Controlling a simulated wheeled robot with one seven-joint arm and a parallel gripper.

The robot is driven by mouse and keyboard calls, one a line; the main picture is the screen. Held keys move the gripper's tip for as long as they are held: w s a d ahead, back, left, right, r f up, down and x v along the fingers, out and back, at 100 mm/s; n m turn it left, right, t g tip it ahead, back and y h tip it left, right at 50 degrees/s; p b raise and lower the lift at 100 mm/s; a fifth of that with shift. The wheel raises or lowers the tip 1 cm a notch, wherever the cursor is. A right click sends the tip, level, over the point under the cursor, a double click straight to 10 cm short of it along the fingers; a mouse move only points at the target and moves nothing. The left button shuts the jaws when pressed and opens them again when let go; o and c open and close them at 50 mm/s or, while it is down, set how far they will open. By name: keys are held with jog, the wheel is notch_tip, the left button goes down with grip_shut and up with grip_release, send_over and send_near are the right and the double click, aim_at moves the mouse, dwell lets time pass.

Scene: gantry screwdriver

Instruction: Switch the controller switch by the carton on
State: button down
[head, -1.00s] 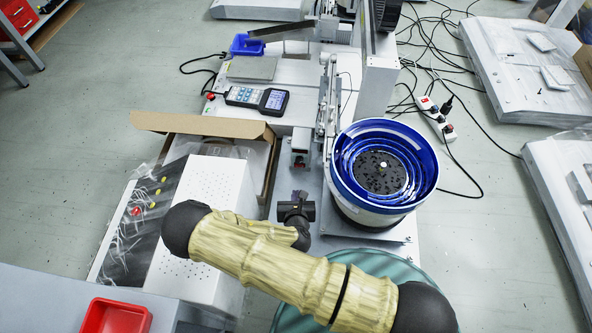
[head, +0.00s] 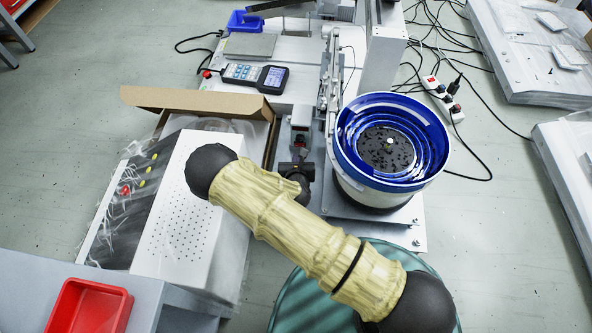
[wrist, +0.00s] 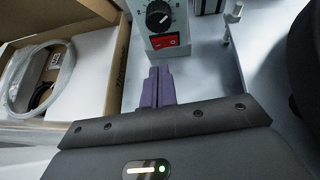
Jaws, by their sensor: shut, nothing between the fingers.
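The controller (wrist: 156,14) is a grey-green box with a black dial and a red rocker switch (wrist: 165,41) below it, at the top middle of the wrist view. In the head view the controller (head: 300,115) stands between the carton and the blue bowl feeder. My gripper (wrist: 158,73) has purple fingers, shut and empty, just below the switch in the wrist view; I cannot tell whether they touch it. The open carton (wrist: 97,72) lies left of the controller; it also shows in the head view (head: 190,98). The switch's position is unclear.
The blue bowl feeder (head: 349,142) stands close to the right of my gripper. A handheld meter (head: 255,76) lies on the bench behind. A white perforated box (head: 178,225) and a red bin (head: 88,305) are at the left and front left.

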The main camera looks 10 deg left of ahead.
aim_at(297, 144)
jog(key=w+b, duration=0.2)
jog(key=w, duration=0.1)
jog(key=shift+w+a, duration=0.3)
jog(key=shift+a, duration=0.05)
jog(key=shift+w+r, duration=0.1)
jog(key=shift+w+a+r+p, duration=0.15)
jog(key=shift+p, duration=0.4)
jog(key=shift+w, duration=0.2)
